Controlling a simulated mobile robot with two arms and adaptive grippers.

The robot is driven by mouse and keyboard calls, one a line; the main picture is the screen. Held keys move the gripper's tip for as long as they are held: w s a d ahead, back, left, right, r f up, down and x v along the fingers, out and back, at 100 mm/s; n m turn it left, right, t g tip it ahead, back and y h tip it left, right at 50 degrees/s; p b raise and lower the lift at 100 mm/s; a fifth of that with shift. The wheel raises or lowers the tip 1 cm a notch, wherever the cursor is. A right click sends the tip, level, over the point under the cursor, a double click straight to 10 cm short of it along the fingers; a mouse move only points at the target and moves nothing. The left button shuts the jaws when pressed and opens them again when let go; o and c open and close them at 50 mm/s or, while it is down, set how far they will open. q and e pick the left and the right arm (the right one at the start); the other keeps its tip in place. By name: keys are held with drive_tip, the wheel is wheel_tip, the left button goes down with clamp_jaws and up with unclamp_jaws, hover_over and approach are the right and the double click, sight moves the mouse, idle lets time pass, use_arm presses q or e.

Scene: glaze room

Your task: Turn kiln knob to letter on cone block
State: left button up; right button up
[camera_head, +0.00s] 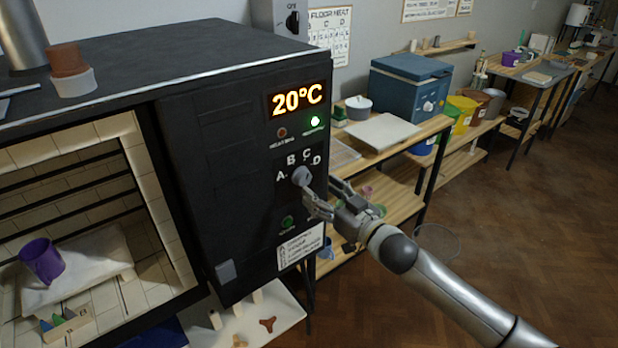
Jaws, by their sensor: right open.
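The kiln (220,130) is a black box with its chamber open at the left. Its grey round knob (302,176) sits on the front panel below the letters A, B, C and D. I cannot tell which letter the knob points to. My right gripper (321,193) is open at the knob's lower right, with one finger close below it; I cannot tell if they touch. The cone block (70,327), a pale block with small blue and green cones, stands low in the chamber. Its letter is too small to read surely. My left gripper is not in view.
The kiln display (297,100) reads 20°C and a green lamp (315,121) is lit. A white tray (285,312) lies below the panel. Wooden shelves (400,150) stand behind my right arm.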

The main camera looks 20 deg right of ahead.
sight(306, 179)
drive_tip(key=shift+p+x, duration=0.55)
drive_tip(key=shift+x, duration=2.35)
drive_tip(key=c, duration=1)
